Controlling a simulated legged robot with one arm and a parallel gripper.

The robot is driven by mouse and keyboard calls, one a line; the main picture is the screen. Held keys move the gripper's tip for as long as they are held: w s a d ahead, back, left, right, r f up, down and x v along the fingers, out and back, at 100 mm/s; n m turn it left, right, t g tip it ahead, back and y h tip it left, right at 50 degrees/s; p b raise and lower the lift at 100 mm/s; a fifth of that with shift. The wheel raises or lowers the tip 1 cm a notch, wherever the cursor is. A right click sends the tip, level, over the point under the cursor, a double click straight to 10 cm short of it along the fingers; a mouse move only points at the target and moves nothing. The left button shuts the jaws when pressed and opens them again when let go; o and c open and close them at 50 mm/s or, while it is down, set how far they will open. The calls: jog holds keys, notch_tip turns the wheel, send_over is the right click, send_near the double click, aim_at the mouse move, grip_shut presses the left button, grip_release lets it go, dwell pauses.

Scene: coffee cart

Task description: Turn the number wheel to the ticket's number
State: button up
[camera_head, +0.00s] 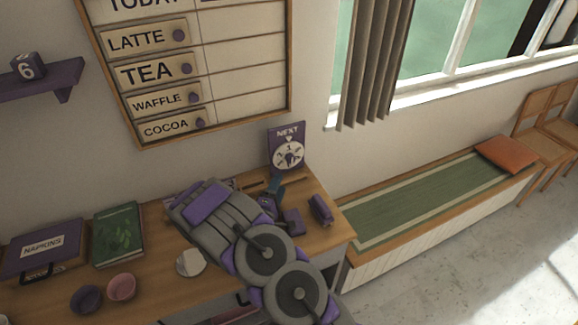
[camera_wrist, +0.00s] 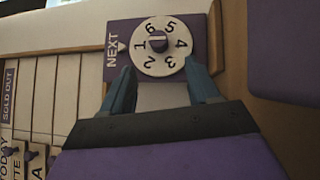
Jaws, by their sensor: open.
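The number wheel (camera_wrist: 172,64) is a white disc with numbers 1 to 6 and a central knob (camera_wrist: 158,44), on a purple NEXT panel (camera_wrist: 112,68). The panel's white pointer is at 1. In the head view the wheel (camera_head: 289,155) stands upright at the back of the counter, with 1 at the top. My gripper (camera_wrist: 159,68) is open and empty, its blue fingers either side of the wheel's lower part in the wrist view; contact cannot be told. A purple block marked 6 (camera_head: 28,66) sits on the wall shelf; whether it is the ticket is unclear.
The wooden counter (camera_head: 325,240) holds a napkins box (camera_head: 42,247), a green book (camera_head: 118,235), two cups (camera_head: 121,287) and small purple items (camera_head: 320,209). A menu board (camera_head: 245,85) hangs above. A bench (camera_head: 430,200) stands right.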

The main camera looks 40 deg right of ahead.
aim_at(290, 162)
jog(key=b+x, duration=0.2)
jog(key=x, duration=0.7)
jog(key=shift+w+d, duration=0.2)
jog(key=shift+d, duration=0.1)
jog(key=shift+w+d+r, duration=0.2)
jog(key=shift+w+d, duration=0.05)
jog(key=shift+w, duration=0.05)
jog(key=c, duration=1)
